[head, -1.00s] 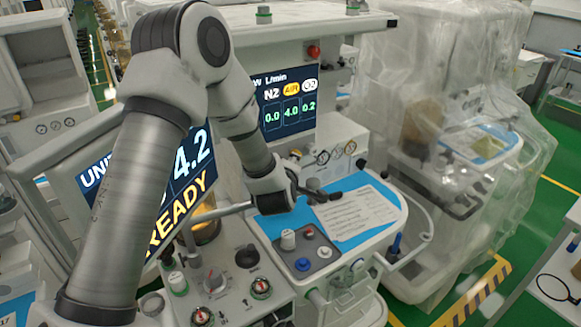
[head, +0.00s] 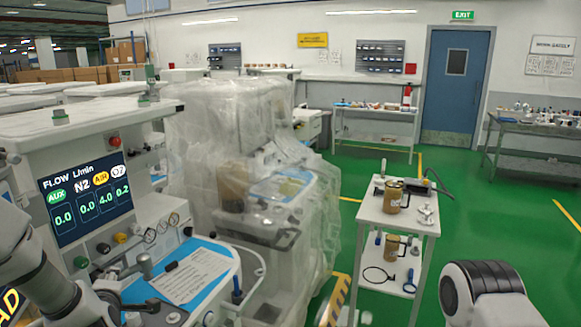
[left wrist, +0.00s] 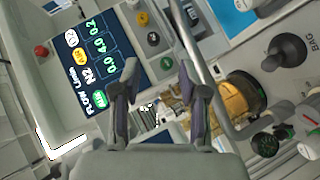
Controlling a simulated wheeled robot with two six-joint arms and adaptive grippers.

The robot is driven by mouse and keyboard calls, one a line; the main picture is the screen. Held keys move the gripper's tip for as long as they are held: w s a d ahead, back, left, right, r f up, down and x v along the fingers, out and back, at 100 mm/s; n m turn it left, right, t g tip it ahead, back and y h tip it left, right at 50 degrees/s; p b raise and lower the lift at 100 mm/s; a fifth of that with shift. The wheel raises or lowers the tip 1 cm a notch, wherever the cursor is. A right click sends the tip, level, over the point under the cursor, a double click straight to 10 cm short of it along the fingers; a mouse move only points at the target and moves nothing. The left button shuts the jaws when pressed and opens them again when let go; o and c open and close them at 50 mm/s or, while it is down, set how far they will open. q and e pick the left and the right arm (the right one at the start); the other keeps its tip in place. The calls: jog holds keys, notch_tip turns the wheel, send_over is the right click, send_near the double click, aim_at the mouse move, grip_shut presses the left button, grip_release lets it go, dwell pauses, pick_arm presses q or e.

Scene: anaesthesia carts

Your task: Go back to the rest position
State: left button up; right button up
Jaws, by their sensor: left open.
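My left arm (head: 40,270) reaches in at the lower left of the head view, in front of the anaesthesia cart (head: 75,125); its gripper cannot be made out clearly there. In the left wrist view my left gripper (left wrist: 158,75) is open, with nothing between its two fingers. Behind it are the cart's flow screen (left wrist: 95,65), an amber canister (left wrist: 240,97) and a black knob marked BAG (left wrist: 285,52). My right arm (head: 490,290) shows at the lower right of the head view; its gripper is out of frame.
A plastic-covered cart (head: 235,150) stands right of the near cart. A small white trolley (head: 395,215) with brown canisters stands before my right arm. Green floor (head: 500,215) is free to its right. A paper sheet (head: 190,275) lies on the cart's blue top.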

pick_arm(q)
jog(key=s+d+f+m+g+h, duration=0.1)
jog(key=s+d+f+m+g, duration=0.2)
jog(key=f, duration=0.4)
jog(key=s+d+f+m+g+h, duration=0.1)
jog(key=s+d+f+m+h, duration=0.2)
jog(key=s+f, duration=0.35)
jog(key=s+d+f+m+g, duration=0.1)
jog(key=s+d+f+m, duration=0.25)
jog(key=f, duration=0.45)
jog(key=s+d+f+m+g, duration=0.1)
jog(key=s+f+m+g, duration=0.1)
jog(key=s, duration=0.5)
jog(key=s+d+f+m+g+h, duration=0.1)
jog(key=s+d+f+m+g, duration=0.1)
jog(key=s, duration=0.6)
jog(key=s+d+f+m+g+h+b, duration=0.1)
jog(key=s+d+f+m+g, duration=0.1)
jog(key=s+f+m, duration=0.3)
jog(key=shift+s+d+f+g, duration=0.15)
jog(key=shift+s+f+g, duration=0.65)
jog(key=shift+s, duration=0.45)
jog(key=shift+w, duration=0.1)
